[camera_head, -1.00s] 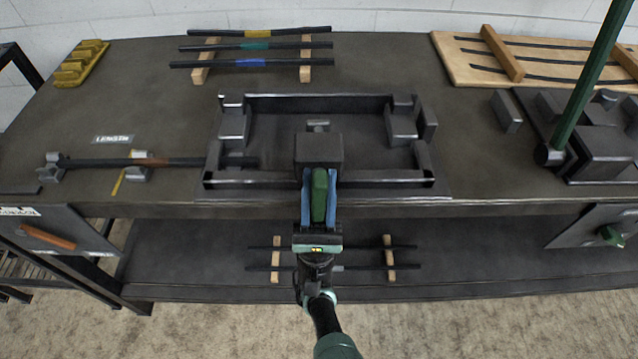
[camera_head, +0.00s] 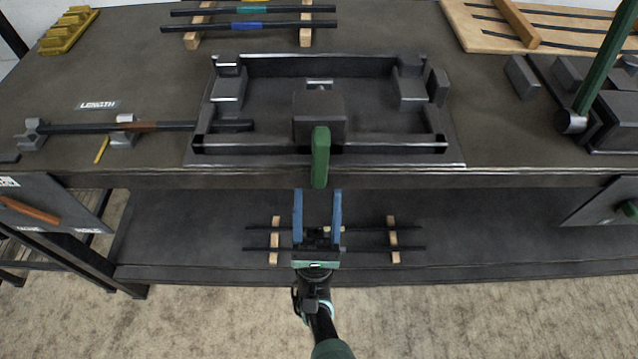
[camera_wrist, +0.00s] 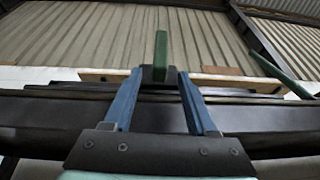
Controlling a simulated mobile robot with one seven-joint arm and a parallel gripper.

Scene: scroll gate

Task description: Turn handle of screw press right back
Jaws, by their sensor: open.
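In the head view a green handle (camera_head: 320,157) stands at the front of a dark block (camera_head: 318,115) in the middle of a black rectangular frame (camera_head: 215,143) on the bench. My gripper (camera_head: 318,193) is open and empty, just in front of the bench edge and below the handle, apart from it. In the wrist view the green handle (camera_wrist: 161,55) stands upright beyond the two blue fingers (camera_wrist: 155,82), centred between them. A second, longer green lever (camera_head: 607,55) rises from a dark device (camera_head: 610,140) on the right. I cannot tell which part is the screw press.
The bench's front edge (camera_head: 400,178) lies between my gripper and the frame. A rod (camera_head: 85,128) rests on supports at left, its end inside the frame. Racks of rods (camera_head: 250,25) stand at the back. A lower shelf (camera_head: 480,240) holds more rods.

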